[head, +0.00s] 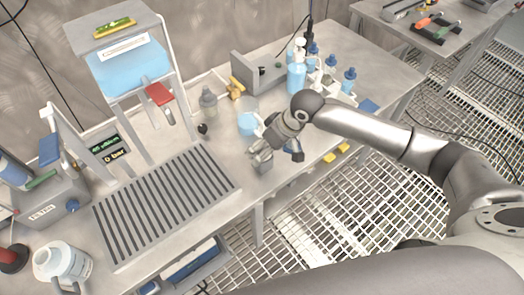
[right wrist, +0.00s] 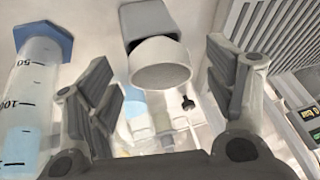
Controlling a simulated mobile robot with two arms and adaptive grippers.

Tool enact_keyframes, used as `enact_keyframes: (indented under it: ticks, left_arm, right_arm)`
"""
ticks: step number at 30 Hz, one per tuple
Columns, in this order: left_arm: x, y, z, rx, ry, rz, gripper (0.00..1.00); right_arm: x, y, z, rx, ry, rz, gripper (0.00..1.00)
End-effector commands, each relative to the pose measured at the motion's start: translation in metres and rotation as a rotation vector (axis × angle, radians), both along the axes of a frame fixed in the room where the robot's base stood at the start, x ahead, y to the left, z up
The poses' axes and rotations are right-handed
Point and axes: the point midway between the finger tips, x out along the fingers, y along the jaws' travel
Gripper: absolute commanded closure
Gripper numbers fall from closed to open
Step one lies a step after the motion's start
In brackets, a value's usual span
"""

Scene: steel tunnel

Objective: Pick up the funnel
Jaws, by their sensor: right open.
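My right gripper (head: 280,153) is over the front edge of the bench, right of the grating. In the right wrist view its two fingers (right wrist: 160,95) are spread apart with nothing clasped between them. Beyond the fingertips is a pale piece with a round end (right wrist: 161,63), joined to a grey block (right wrist: 147,20). I cannot tell whether this is the funnel, and no other thing is clearly a funnel. My left gripper is out of view.
A beaker of blue liquid (head: 248,122) stands behind the right gripper. A graduated cylinder (right wrist: 30,95) is close to one finger. Blue-capped bottles (head: 297,72) stand behind the arm. The slatted grating (head: 165,203) is bare.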

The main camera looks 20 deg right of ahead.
Motion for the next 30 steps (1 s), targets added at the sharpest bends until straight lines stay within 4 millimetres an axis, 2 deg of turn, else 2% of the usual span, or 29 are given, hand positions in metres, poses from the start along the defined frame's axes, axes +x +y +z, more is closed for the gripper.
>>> enact_keyframes:
  ticks: [7, 17, 20, 30]
  left_arm:
    - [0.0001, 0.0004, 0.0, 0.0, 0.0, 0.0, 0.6]
    - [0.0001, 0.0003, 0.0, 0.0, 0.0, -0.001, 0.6]
    - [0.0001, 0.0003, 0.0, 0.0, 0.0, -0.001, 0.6]
    - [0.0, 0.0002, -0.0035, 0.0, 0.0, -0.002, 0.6]
  right_arm:
    - [0.0006, 0.0003, -0.0019, -0.001, 0.0, 0.0, 0.24]
    - [0.0006, 0.0002, -0.0015, -0.001, 0.0, 0.0, 0.66]
    - [0.0007, 0.0002, -0.0014, 0.0, -0.001, -0.001, 0.73]
    - [0.0014, 0.0006, 0.0052, 0.001, -0.003, 0.0, 0.73]
